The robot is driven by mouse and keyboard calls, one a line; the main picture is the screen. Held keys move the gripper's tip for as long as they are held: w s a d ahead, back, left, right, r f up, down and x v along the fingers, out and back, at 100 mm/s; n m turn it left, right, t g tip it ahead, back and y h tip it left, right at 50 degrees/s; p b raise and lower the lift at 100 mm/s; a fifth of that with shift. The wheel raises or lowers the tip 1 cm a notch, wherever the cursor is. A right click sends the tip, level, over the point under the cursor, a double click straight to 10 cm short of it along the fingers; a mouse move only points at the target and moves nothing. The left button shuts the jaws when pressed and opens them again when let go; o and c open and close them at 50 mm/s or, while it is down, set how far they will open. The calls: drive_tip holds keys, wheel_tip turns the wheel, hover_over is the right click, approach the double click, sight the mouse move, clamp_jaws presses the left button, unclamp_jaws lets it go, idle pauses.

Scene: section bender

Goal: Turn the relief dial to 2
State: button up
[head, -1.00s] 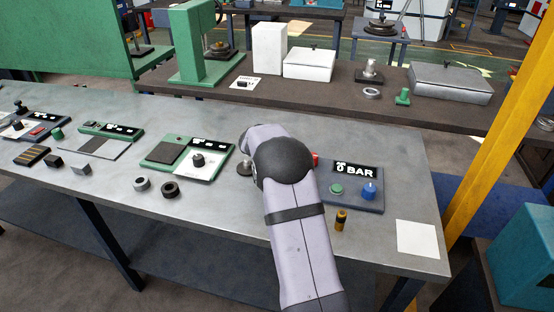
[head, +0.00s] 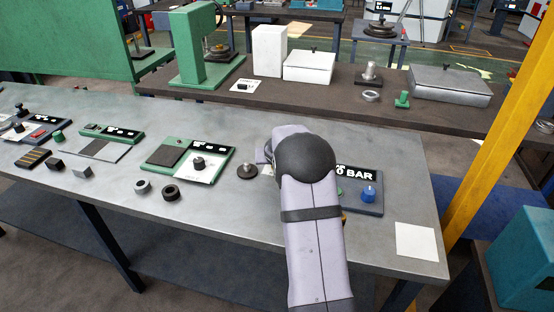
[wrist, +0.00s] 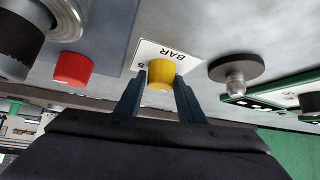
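In the wrist view a yellow knob (wrist: 160,78) stands on a white plate (wrist: 185,56) marked BAR, with a "5" beside the knob. I take it for the relief dial; its name and setting cannot be read. My gripper (wrist: 160,92) is open, with one dark finger on each side of the knob. Gaps show between fingers and knob, and I cannot tell how deep the fingertips reach. In the head view my arm hides the gripper and this knob.
A red button (wrist: 73,68) is left of the knob in the wrist view, and a black disc with a metal stem (wrist: 236,70) is right. In the head view a BAR display panel (head: 358,205) with a blue knob (head: 369,193) is right of my arm. A white sheet (head: 416,240) lies near the bench corner.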

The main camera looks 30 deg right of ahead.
drive_tip(key=shift+o, duration=0.6)
drive_tip(key=shift+r, duration=0.1)
drive_tip(key=v, duration=0.6)
drive_tip(key=shift+b, duration=0.35)
drive_tip(key=shift+s+a+r, duration=0.25)
drive_tip(key=shift+s+r, duration=0.05)
drive_tip(key=shift+s, duration=0.15)
